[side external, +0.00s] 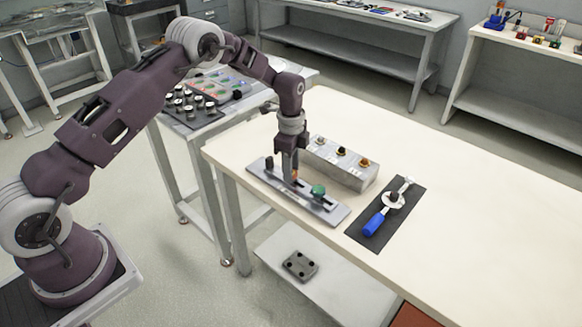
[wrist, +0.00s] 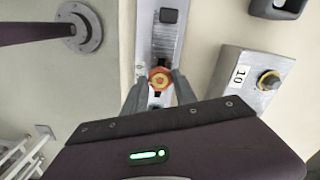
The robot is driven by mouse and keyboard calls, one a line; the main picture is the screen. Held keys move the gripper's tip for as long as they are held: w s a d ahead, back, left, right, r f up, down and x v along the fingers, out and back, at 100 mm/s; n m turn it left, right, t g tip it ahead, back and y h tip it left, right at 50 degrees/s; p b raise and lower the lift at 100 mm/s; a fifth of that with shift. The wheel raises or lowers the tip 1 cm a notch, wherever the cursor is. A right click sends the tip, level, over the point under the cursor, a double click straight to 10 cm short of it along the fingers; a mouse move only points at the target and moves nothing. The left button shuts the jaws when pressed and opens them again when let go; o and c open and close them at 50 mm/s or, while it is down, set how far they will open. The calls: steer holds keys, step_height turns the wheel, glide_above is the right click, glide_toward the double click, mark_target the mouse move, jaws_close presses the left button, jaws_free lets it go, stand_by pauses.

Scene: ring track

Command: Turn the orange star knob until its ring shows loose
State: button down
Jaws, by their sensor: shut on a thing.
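The orange star knob (wrist: 159,78) sits on a long metal track plate (wrist: 163,45), between my fingertips in the wrist view. My gripper (wrist: 159,86) is shut on it, one finger on each side. In the side view only a small orange part of the knob (side external: 295,174) shows beside my gripper (side external: 291,176), low over the track plate (side external: 330,211). A ring around the knob cannot be made out clearly, so its loose or tight marking cannot be read.
A green knob (side external: 318,190) and a dark knob (side external: 269,163) stand on the same plate, on either side of my gripper. A grey box (side external: 350,178) with several knobs stands close behind. A blue-handled tool (side external: 375,222) lies on a black mat (side external: 362,241) to the right.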

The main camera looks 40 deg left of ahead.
steer(key=n, duration=0.5)
steer(key=shift+n, duration=0.3)
steer(key=n, duration=1)
steer(key=shift+n, duration=0.4)
steer(key=shift+s+f+n, duration=0.1)
steer(key=shift+n, duration=2.1)
steer(key=c, duration=1)
jaws_free()
